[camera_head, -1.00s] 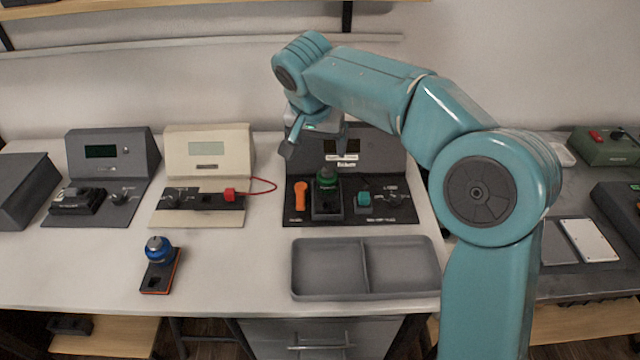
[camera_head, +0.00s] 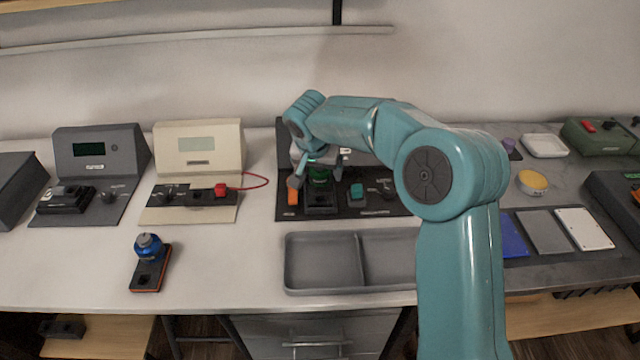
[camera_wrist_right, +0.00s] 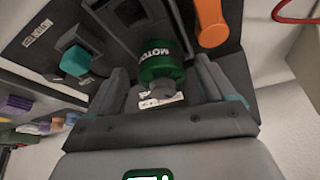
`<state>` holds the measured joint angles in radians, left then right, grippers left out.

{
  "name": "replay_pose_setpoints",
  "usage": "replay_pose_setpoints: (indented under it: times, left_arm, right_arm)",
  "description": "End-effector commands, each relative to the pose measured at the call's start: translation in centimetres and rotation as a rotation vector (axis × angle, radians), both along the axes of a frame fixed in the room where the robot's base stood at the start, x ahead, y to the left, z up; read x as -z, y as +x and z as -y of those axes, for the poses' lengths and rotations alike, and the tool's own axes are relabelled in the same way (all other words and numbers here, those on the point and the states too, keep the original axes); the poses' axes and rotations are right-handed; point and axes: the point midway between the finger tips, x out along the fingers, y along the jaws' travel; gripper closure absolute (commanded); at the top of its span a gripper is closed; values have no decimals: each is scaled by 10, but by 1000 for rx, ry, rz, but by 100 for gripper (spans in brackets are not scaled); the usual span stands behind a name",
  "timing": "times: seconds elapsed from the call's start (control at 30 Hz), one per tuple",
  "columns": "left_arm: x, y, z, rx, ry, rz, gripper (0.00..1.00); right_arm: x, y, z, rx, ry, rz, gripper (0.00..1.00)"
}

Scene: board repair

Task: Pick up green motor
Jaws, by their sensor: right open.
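The green motor (camera_wrist_right: 160,62) stands in the black station (camera_head: 352,212); its label reads "MOTO" in the right wrist view, the rest cut off by my gripper or its curve. In the head view the motor (camera_head: 319,178) shows just below my right gripper (camera_head: 318,180). My right gripper is open, with one finger on each side of the motor in the wrist view (camera_wrist_right: 163,95). I cannot tell whether the fingers touch it. My left gripper is not in view.
An orange lever (camera_head: 293,193) and a teal knob (camera_head: 356,191) flank the motor closely. A grey two-part tray (camera_head: 322,288) lies in front. A blue motor on a small base (camera_head: 149,268) stands at left, with bare white table around it.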

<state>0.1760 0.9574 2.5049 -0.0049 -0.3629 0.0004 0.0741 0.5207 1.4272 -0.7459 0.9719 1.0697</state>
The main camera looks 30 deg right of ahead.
Motion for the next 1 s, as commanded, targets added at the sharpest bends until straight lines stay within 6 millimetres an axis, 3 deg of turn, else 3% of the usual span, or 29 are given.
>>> replay_pose_setpoints:
  times: [0.1, 0.3, 0.47, 0.5, 0.8, 1.0]
  left_arm:
    - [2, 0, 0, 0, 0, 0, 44]
    - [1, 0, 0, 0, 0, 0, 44]
    - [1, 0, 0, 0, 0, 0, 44]
    - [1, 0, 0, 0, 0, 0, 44]
    - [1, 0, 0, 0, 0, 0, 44]
    - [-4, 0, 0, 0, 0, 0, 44]
  right_arm:
    - [13, 4, 4, 0, 0, 0, 17]
    - [13, 5, 4, 0, 0, 1, 17]
    - [14, 4, 4, 0, 1, 1, 69]
    - [14, 4, 4, 0, 1, 1, 74]
    - [11, 4, 4, 0, 0, 1, 74]
    - [-9, 5, 4, 0, 0, 4, 74]
